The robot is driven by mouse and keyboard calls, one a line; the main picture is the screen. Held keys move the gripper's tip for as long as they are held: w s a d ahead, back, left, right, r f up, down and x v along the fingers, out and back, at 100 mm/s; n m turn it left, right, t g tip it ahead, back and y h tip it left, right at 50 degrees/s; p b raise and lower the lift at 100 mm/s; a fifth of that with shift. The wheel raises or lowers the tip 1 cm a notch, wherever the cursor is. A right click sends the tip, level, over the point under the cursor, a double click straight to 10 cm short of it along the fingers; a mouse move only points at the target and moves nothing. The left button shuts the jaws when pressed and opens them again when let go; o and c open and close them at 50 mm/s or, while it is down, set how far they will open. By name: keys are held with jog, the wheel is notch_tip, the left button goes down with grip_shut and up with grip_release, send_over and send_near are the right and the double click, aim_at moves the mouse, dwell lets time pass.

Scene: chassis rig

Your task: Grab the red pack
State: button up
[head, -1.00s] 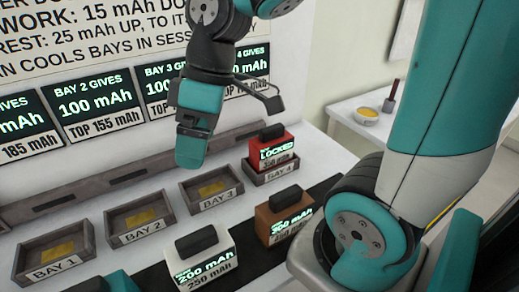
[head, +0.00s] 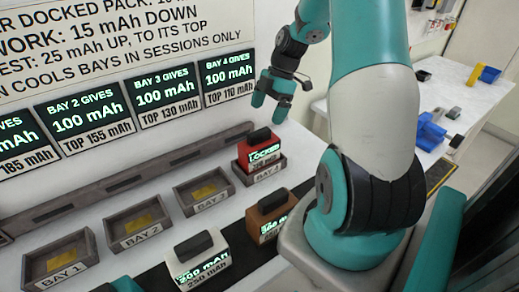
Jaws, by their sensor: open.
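The red pack (head: 259,153) sits in the bay 4 tray (head: 271,170) and shows the word LOCKED on its face, with a black handle on top. My gripper (head: 268,108) is open and empty, above and a little behind the red pack in the picture, apart from it. Part of my arm stands to the right of the pack.
The bay 1 (head: 62,271), bay 2 (head: 140,238) and bay 3 (head: 205,204) trays are empty. A white pack (head: 203,262) and a brown pack (head: 267,222) stand on the dark strip in front. Blue items (head: 431,132) lie on a side table at right.

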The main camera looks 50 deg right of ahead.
aim_at(260, 131)
jog(key=x, duration=0.4)
jog(key=shift+a+f+p, duration=0.1)
jog(key=shift+f+p, duration=0.1)
jog(key=shift+p, duration=0.15)
jog(key=p+x, duration=0.1)
jog(key=x, duration=0.1)
jog(key=p+x, duration=0.1)
jog(key=x, duration=0.1)
jog(key=shift+s+a, duration=0.15)
jog(key=shift+s, duration=0.05)
jog(key=shift+w+a+f, duration=0.1)
jog(key=shift+a+f, duration=0.05)
jog(key=shift+f, duration=0.4)
grip_shut()
jog(key=shift+r, duration=0.1)
